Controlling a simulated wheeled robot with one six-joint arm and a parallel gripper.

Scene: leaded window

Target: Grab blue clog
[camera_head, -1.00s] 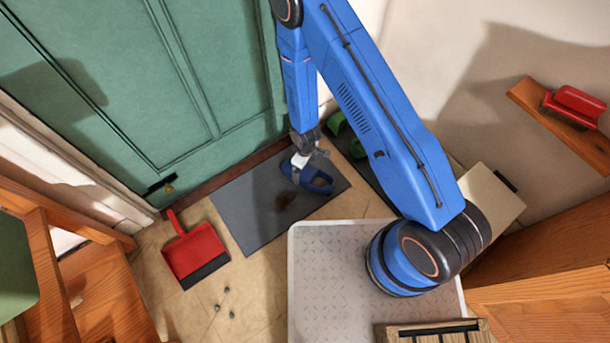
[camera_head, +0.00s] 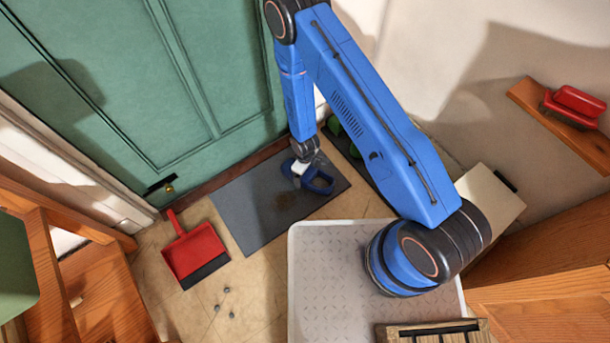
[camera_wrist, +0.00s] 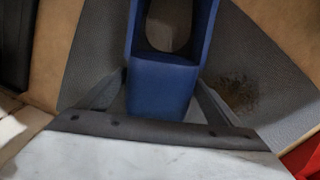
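The blue clog (camera_head: 320,181) is over the upper right part of the dark grey mat by the green door. My gripper (camera_head: 302,165) is at its left end, pointing down. In the wrist view, the clog (camera_wrist: 160,88) lies between the two dark fingers of my gripper (camera_wrist: 161,85), and both fingertips meet its sides. The clog's opening faces up in that view. I cannot tell for sure whether the clog is clear of the mat.
The grey mat (camera_head: 240,208) has a brown stain. A red dustpan (camera_head: 194,252) and several small pebbles (camera_head: 225,291) lie on the tiled floor to the left. Green footwear (camera_head: 354,129) is on a dark tray behind my arm. A wooden shelf (camera_head: 540,105) juts out at right.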

